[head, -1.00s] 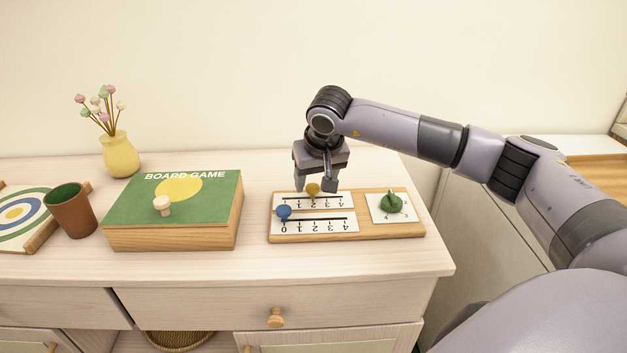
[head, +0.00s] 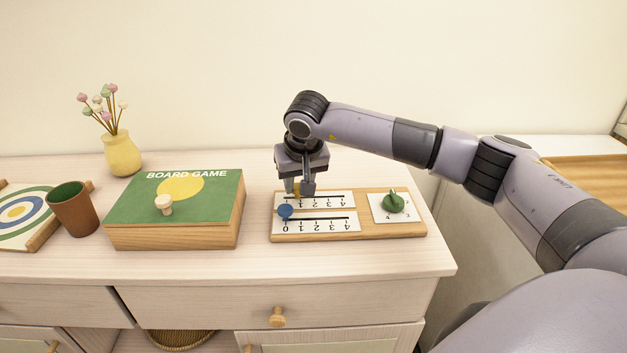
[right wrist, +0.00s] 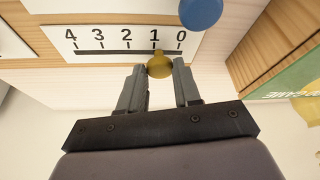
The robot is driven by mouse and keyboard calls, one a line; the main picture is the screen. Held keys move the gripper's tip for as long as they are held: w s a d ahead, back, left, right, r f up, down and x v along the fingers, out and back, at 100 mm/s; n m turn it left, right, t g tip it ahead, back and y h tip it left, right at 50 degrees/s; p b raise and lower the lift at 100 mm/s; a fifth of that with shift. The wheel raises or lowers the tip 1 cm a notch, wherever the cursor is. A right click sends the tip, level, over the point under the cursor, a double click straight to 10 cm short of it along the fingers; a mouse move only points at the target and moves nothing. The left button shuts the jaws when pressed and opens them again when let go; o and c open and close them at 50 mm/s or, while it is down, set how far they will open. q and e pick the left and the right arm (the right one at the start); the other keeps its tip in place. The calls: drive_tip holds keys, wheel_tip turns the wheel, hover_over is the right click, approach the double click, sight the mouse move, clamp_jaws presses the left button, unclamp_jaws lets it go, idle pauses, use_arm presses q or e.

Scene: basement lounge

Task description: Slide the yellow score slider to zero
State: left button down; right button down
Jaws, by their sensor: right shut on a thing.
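The score board (head: 388,230) lies on the dresser top with two numbered tracks. The yellow score slider (right wrist: 160,68) is on the far track; in the right wrist view it is close to the 1 mark, on the side toward 0. My right gripper (head: 298,191) reaches down from above and is shut on the yellow slider. In the head view its fingers hide most of the slider and the far track's 0 end. The blue slider (head: 285,211) is at the 0 end of the near track. My left gripper is in neither view.
A green dial (head: 393,202) sits at the board's right end. The board game box (head: 185,233) stands to the left with a gap between. A brown cup (head: 74,210) and a yellow vase (head: 122,154) stand farther left. The wall is behind.

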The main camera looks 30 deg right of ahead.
sight(282, 195)
drive_tip(key=shift+w+a+r, duration=0.1)
drive_tip(key=shift+w+a, duration=0.25)
drive_tip(key=shift+a, duration=0.25)
drive_tip(key=shift+w+a+r, duration=0.1)
drive_tip(key=shift+w+a, duration=0.25)
drive_tip(key=shift+a, duration=0.25)
drive_tip(key=c, duration=0.8)
unclamp_jaws()
drive_tip(key=shift+w+a+f, duration=0.1)
drive_tip(key=shift+v, duration=3.6)
drive_tip(key=shift+f, duration=0.1)
